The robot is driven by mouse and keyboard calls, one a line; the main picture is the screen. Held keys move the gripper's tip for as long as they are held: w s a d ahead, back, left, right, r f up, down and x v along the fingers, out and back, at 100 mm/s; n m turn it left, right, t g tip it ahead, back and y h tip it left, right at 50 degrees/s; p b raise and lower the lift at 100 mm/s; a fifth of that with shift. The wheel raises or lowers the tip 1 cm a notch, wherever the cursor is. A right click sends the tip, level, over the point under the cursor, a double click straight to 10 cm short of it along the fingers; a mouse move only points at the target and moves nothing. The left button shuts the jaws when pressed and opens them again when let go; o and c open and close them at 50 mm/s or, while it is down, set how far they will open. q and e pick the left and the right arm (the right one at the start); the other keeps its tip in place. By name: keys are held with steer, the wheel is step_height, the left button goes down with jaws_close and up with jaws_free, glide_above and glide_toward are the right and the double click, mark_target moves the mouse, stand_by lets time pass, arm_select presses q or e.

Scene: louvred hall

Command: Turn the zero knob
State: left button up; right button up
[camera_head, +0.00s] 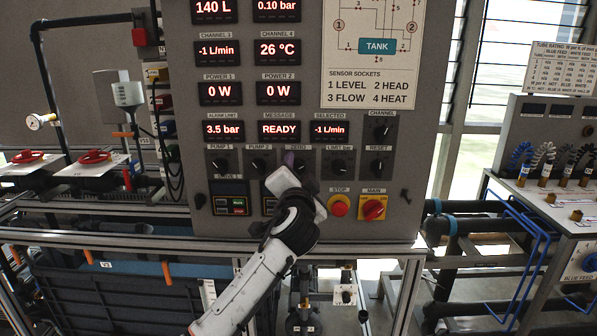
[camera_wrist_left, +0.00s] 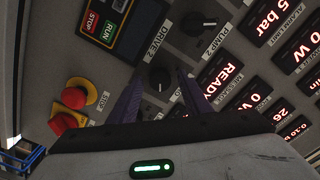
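The zero knob is a small black knob in the row under the red displays. In the left wrist view the zero knob (camera_wrist_left: 158,78) lies between the two purple fingers of my left gripper (camera_wrist_left: 161,72). The gripper is open, with a gap showing around the knob; I cannot tell whether a finger touches it. In the head view my left gripper (camera_head: 299,164) reaches up to the panel just below the ZERO label (camera_head: 297,148) and mostly hides the knob. My right gripper is not in view.
The grey control panel (camera_head: 405,120) holds neighbouring knobs, including PUMP 2 (camera_head: 258,165) on the left and LIMIT (camera_head: 339,167) on the right. A red stop button (camera_head: 340,206) and a red main switch (camera_head: 374,208) sit below right. A metal rail (camera_head: 120,238) runs below the panel.

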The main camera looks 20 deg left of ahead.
arm_select(q)
steer(key=shift+s, duration=0.1)
steer(key=b+v, duration=0.1)
steer(key=v, duration=0.9)
stand_by(0.6)
